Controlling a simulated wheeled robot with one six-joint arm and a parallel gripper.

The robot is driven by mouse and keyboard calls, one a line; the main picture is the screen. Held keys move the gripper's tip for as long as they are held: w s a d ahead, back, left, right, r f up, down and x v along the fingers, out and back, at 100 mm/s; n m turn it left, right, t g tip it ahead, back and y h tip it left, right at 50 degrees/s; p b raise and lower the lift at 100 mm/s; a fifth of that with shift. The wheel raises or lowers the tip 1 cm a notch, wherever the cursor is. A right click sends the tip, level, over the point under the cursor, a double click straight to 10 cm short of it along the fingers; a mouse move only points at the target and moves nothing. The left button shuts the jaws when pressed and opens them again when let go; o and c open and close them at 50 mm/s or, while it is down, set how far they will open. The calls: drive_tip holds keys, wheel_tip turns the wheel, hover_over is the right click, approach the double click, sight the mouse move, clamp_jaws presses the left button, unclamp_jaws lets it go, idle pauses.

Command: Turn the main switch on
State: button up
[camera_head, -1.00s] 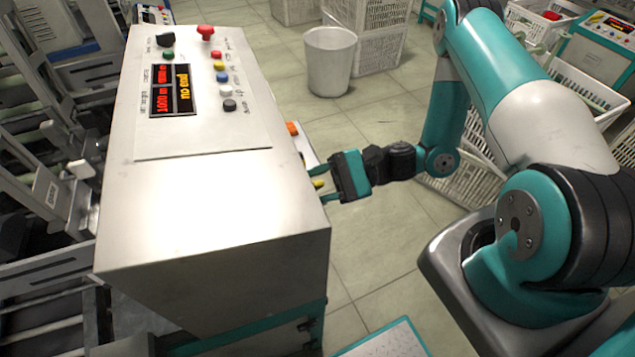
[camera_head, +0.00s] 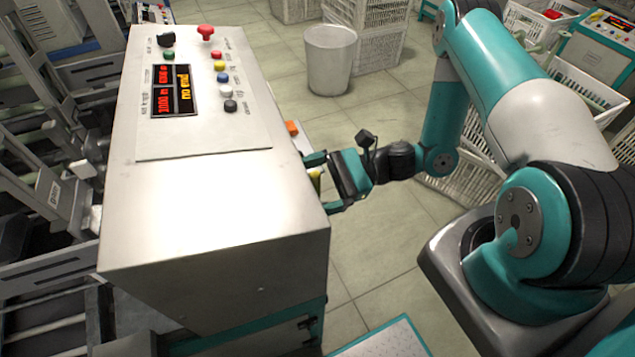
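The machine's light metal control cabinet (camera_head: 215,195) fills the left-centre of the view. On its right side, low and partly hidden by the cabinet edge, a small yellow part (camera_head: 315,180) shows, which may be the main switch; its setting cannot be seen. A black knob (camera_head: 166,40) sits at the far left of the top panel. My gripper (camera_head: 322,183) is beside the cabinet's right side, with its teal fingers apart and pointing left. The yellow part appears between the fingers; whether they touch it cannot be told.
The top panel has a red mushroom button (camera_head: 205,32), several coloured buttons and a lit display (camera_head: 171,91). An orange part (camera_head: 292,128) shows at the cabinet's right edge. A white bin (camera_head: 330,60) and crates stand behind.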

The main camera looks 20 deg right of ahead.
drive_tip(key=d, duration=0.9)
drive_tip(key=shift+s, duration=0.4)
drive_tip(key=s+a+r+n+g+h, duration=0.2)
drive_tip(key=a+r+n+h, duration=0.35)
drive_tip(key=r+n, duration=0.35)
drive_tip(key=s+a+r+n+g+h, duration=0.3)
drive_tip(key=a+r+n+h, duration=0.25)
drive_tip(key=r+n, duration=0.35)
drive_tip(key=s+r+n+t+h, duration=0.2)
drive_tip(key=s+r+n+t, duration=0.1)
drive_tip(key=s+r+n, duration=0.2)
drive_tip(key=shift+s+a+r+h, duration=0.25)
drive_tip(key=shift+s+r+h, duration=0.2)
drive_tip(key=shift+s, duration=0.25)
drive_tip(key=shift+c, duration=0.4)
